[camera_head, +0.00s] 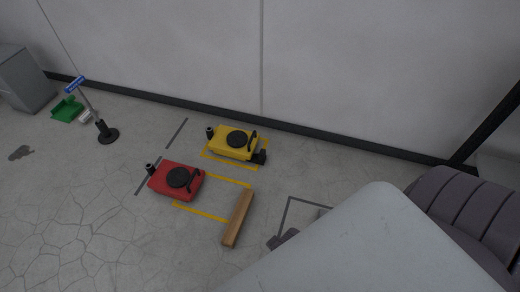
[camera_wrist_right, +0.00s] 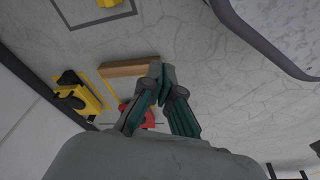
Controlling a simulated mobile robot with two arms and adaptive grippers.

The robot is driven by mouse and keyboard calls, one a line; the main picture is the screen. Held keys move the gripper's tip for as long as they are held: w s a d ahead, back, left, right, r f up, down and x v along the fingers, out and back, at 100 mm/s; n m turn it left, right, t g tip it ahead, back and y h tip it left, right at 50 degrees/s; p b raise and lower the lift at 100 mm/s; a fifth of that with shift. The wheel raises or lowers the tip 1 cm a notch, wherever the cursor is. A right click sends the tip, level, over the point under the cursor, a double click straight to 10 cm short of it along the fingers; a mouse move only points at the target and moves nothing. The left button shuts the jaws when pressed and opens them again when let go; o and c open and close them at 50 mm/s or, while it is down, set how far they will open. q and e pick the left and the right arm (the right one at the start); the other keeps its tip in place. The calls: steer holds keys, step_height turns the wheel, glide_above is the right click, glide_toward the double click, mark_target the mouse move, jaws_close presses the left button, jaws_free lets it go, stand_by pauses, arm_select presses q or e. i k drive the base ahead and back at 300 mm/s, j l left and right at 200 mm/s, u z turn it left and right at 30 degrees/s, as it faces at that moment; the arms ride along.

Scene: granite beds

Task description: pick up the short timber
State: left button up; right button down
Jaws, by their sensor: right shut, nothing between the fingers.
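The short timber (camera_head: 238,218) is a plain brown bar lying on the floor, right of the red machine. In the right wrist view the timber (camera_wrist_right: 128,67) lies just left of my right gripper (camera_wrist_right: 162,76), whose fingertips overlap its right end in the picture. The fingers are together with nothing between them. I cannot tell the height of the fingertips above the floor. In the head view my pale arm covers the lower right, and the right fingers cannot be clearly made out. My left gripper is in neither view.
A red machine (camera_head: 176,181) and a yellow machine (camera_head: 232,143) stand by yellow floor markings. A wall runs behind. The cracked floor at lower left is clear.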

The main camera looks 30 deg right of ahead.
mark_target(239, 217)
steer(key=z, duration=0.7)
steer(key=i+j+z, duration=0.2)
steer(key=j, duration=0.2)
